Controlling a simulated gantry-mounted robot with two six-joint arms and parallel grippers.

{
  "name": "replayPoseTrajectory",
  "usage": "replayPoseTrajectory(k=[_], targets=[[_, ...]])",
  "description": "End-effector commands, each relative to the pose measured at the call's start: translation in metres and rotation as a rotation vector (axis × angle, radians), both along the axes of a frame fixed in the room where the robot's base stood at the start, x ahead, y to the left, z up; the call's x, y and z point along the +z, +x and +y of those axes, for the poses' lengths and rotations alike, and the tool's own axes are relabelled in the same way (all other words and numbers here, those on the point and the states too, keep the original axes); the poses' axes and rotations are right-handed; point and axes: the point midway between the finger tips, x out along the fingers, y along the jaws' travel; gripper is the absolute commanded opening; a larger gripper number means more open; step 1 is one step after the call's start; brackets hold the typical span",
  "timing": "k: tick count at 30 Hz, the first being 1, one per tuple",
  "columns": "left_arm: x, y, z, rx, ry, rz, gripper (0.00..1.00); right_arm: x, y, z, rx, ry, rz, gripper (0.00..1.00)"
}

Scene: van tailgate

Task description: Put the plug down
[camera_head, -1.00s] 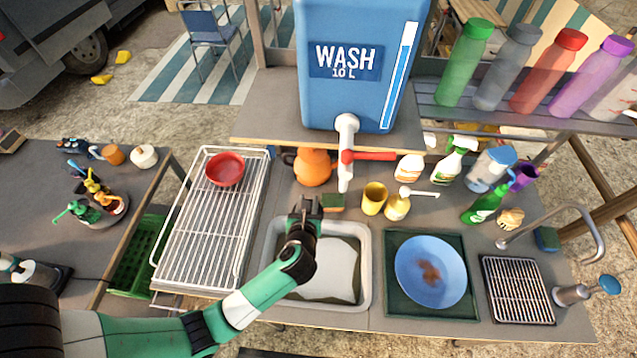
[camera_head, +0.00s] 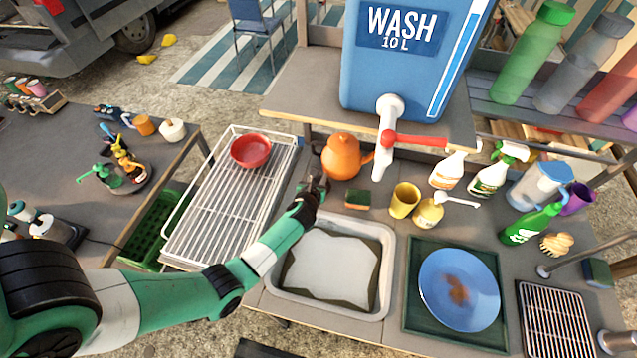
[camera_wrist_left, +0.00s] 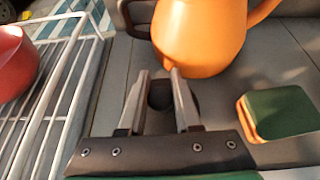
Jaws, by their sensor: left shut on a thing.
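My left gripper (camera_head: 318,183) is over the counter strip behind the sink (camera_head: 388,290), just left of the orange teapot (camera_head: 342,157). In the left wrist view its two fingers (camera_wrist_left: 160,80) are shut on a small dark round plug (camera_wrist_left: 160,95). I cannot tell whether the plug touches the counter. The teapot (camera_wrist_left: 200,35) is just beyond the fingertips. In the head view the plug is too small and dark to make out at the gripper. My right gripper is not in view.
A wire drying rack (camera_head: 215,215) with a red bowl (camera_head: 250,150) stands to the left. A green-and-yellow sponge (camera_head: 357,199) lies to the right of the gripper. A yellow cup (camera_head: 404,200) and bottles stand farther right. Bare counter (camera_wrist_left: 118,70) shows between rack and teapot.

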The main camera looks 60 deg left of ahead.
Motion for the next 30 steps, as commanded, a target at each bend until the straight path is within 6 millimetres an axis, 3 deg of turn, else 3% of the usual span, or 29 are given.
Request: replayPoseTrajectory(k=[1, 2, 12, 13, 17, 30], targets=[[-0.015, 0.0, 0.0, -0.002, 0.001, 0.001, 0.0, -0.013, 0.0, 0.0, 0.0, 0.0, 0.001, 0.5], [-0.017, 0.0, 0.0, -0.001, 0.0, 0.0, 0.0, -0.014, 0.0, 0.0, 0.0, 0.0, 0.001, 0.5], [-0.018, 0.0, -0.001, 0.0, 0.0, 0.0, 0.0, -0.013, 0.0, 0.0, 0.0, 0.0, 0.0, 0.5], [-0.018, 0.0, -0.001, 0.0, 0.0, 0.0, 0.35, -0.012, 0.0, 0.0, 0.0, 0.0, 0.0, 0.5], [-0.017, 0.0, -0.001, 0.0, 0.0, 0.0, 0.59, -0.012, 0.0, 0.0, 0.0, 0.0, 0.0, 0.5], [-0.007, -0.005, -0.008, -0.002, 0.0, 0.0, 0.62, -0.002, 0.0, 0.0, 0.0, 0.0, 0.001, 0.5]])
